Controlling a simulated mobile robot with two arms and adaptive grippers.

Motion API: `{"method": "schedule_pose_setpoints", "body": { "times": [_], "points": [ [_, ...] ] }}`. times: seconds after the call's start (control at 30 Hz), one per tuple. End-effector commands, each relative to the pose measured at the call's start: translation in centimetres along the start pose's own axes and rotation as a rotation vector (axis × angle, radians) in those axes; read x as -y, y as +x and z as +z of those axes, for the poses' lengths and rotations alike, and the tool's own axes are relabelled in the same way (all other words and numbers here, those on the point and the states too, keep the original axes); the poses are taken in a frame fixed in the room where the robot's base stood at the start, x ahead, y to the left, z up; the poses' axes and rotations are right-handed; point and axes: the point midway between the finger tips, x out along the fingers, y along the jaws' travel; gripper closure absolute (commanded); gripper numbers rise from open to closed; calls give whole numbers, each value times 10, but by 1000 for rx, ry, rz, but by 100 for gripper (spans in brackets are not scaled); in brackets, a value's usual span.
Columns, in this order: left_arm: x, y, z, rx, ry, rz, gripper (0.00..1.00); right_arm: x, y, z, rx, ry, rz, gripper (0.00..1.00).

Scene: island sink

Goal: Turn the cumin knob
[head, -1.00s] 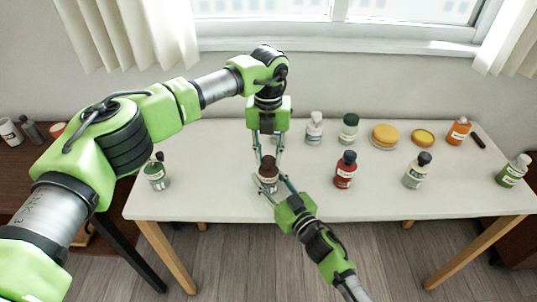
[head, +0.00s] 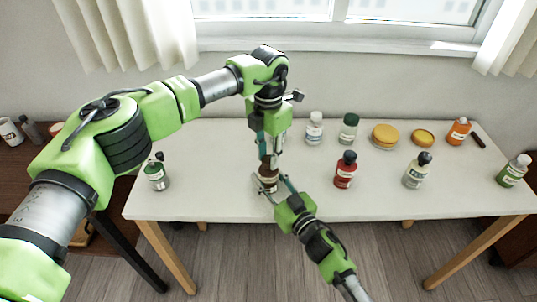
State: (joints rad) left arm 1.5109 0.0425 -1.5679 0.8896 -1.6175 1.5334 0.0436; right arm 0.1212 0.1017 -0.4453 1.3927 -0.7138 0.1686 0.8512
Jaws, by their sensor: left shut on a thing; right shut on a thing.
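A small bottle with a brown cap (head: 268,166) and a pale label (head: 268,182) stands upright near the front of the white table, left of its middle. The label is too small to read, so I cannot confirm that it says cumin. My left gripper (head: 268,157) points straight down from above and is shut on the brown cap, hiding part of it. My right gripper (head: 269,188) comes from the front right and is shut on the lower body of the same bottle.
A red bottle (head: 345,171) stands just to the right and a green bottle (head: 156,173) to the left. White (head: 314,129) and dark-green-capped (head: 348,129) bottles, yellow lids (head: 385,135) and several more bottles stand farther right. The table (head: 215,200) is clear around the front left.

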Motion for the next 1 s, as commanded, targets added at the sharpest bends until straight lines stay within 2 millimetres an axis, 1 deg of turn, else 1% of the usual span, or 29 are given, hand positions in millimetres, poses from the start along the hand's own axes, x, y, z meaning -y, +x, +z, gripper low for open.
{"method": "schedule_pose_setpoints", "body": {
  "times": [0.7,1.0],
  "points": [
    [-1,-1,0,-1,677,2,96,-1,0,1,2,0,2,86],
    [-1,-1,0,-1,940,2,96,-1,0,1,3,0,2,86]
  ]
}}
